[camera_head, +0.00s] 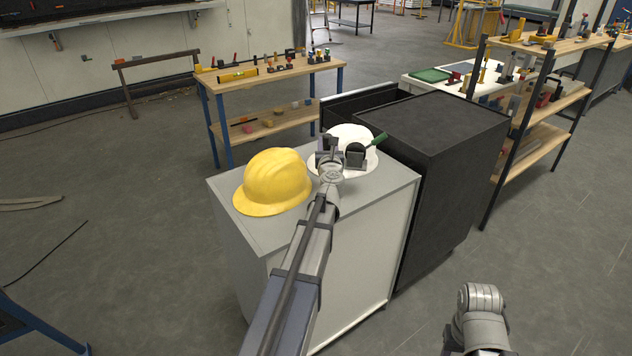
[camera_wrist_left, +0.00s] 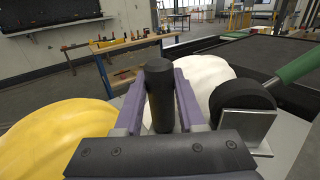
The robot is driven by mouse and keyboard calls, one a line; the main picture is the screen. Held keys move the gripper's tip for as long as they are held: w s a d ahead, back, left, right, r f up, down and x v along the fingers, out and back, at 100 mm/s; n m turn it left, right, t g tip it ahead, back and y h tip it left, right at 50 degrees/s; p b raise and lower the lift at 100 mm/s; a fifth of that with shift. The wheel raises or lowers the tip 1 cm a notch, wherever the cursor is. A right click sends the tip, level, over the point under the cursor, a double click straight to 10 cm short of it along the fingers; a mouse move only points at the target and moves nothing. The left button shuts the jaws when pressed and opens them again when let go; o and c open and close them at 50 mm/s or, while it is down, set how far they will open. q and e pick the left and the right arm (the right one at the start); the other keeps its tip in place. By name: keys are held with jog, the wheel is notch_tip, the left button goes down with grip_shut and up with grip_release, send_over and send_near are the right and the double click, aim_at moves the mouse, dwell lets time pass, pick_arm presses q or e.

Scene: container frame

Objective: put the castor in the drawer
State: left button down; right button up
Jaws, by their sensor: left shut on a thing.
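My left gripper (camera_head: 329,147) is above the grey cabinet top. In the left wrist view, its purple-padded fingers (camera_wrist_left: 160,100) are shut on an upright black cylindrical thing (camera_wrist_left: 160,88). A black wheel with a metal plate (camera_wrist_left: 245,112), which looks like a castor, is just right of the fingers; it also shows in the head view (camera_head: 355,156), in front of the white helmet. I cannot tell whether it touches the held thing. An open black drawer (camera_head: 350,103) shows at the back left of the black cabinet (camera_head: 432,122). Its inside is mostly hidden. My right gripper is out of view.
A yellow helmet (camera_head: 272,182) and a white helmet (camera_head: 350,140) sit on the grey cabinet (camera_head: 390,187). A green handle (camera_head: 378,139) sticks out beside the wheel. A wooden workbench (camera_head: 270,74) and a shelf rack (camera_head: 545,90) stand behind. Open floor lies left.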

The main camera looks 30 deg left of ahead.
pick_arm(q)
jog(key=shift+f, duration=0.15)
notch_tip(320, 180, down, 6)
jog(key=b, duration=0.6)
notch_tip(320, 180, down, 4)
jog(key=b, duration=0.4)
jog(key=c, duration=0.5)
grip_release()
